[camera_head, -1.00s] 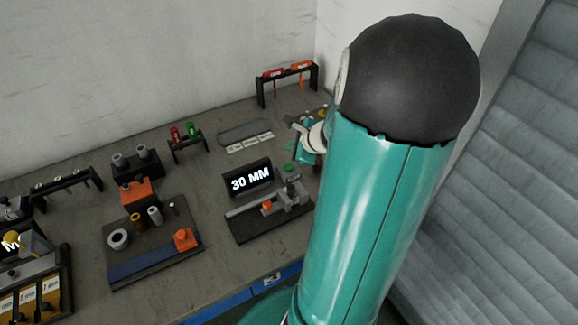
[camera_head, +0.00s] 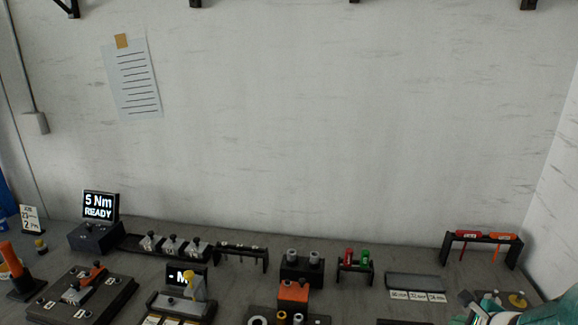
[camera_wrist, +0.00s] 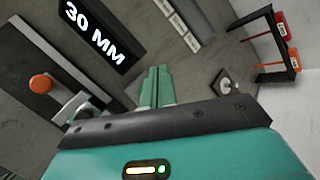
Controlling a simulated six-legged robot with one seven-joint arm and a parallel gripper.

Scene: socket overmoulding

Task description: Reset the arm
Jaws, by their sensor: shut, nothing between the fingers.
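My gripper (camera_wrist: 158,88) shows in the wrist view with its two green fingers together and nothing between them. It is over the bench, to the right of the black 30 MM display (camera_wrist: 95,38) and a dark fixture with an orange knob (camera_wrist: 41,83). In the head view, part of my teal arm shows at the bottom right corner, and the fingers cannot be made out clearly.
A black rack with red and orange tools (camera_head: 482,246) stands at the back right; it also shows in the wrist view (camera_wrist: 270,45). A smaller rack (camera_head: 356,265) holds red and green pieces. A 5 Nm READY display (camera_head: 100,206) stands at the left. The wall behind is mostly bare.

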